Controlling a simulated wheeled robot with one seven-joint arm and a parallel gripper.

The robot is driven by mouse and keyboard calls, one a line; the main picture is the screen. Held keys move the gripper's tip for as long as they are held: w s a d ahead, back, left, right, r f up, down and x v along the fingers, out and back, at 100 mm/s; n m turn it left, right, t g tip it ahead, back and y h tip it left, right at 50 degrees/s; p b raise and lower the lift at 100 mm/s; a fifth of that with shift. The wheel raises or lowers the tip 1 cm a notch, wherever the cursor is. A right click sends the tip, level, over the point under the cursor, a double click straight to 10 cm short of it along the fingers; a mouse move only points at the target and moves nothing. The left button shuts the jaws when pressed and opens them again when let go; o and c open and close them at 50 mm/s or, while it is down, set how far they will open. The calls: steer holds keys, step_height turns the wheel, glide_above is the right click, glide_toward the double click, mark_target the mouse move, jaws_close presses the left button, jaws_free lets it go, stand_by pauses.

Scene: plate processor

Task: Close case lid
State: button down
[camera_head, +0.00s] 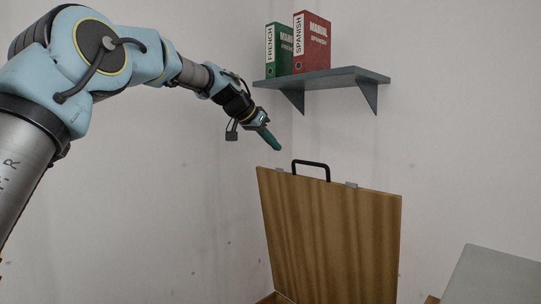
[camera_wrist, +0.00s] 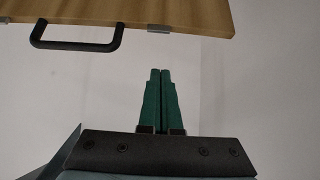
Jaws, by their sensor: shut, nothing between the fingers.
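The case lid (camera_head: 330,235) is a wooden panel that stands open, near upright. A black handle (camera_head: 311,164) and two grey metal latches sit on its top edge. My gripper (camera_head: 279,148) is shut and empty, just above and left of the handle, apart from the lid. In the wrist view the two green fingers (camera_wrist: 160,72) lie together, and the lid (camera_wrist: 190,12) with its handle (camera_wrist: 77,44) shows at the top. The case body is mostly hidden below the frame; only a bit of its wooden edge (camera_head: 272,298) shows.
A grey wall shelf (camera_head: 325,77) holds a green binder (camera_head: 279,50) and a red binder (camera_head: 312,43), above and behind the lid. A grey flat surface (camera_head: 495,278) is at the lower right. The wall left of the lid is bare.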

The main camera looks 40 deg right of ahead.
mark_target(279, 171)
steer(key=d+f+p, duration=0.1)
steer(key=f, duration=0.1)
steer(key=d+f+p, duration=0.1)
steer(key=d+f, duration=0.1)
steer(key=d+f+p, duration=0.1)
steer(key=f, duration=0.1)
steer(key=shift+w+d+f, duration=0.1)
steer(key=shift+d+f, duration=0.05)
steer(key=shift+a+f+p, duration=0.2)
steer(key=shift+a+p, duration=0.1)
steer(key=shift+a, duration=0.45)
steer(key=shift+f, duration=0.1)
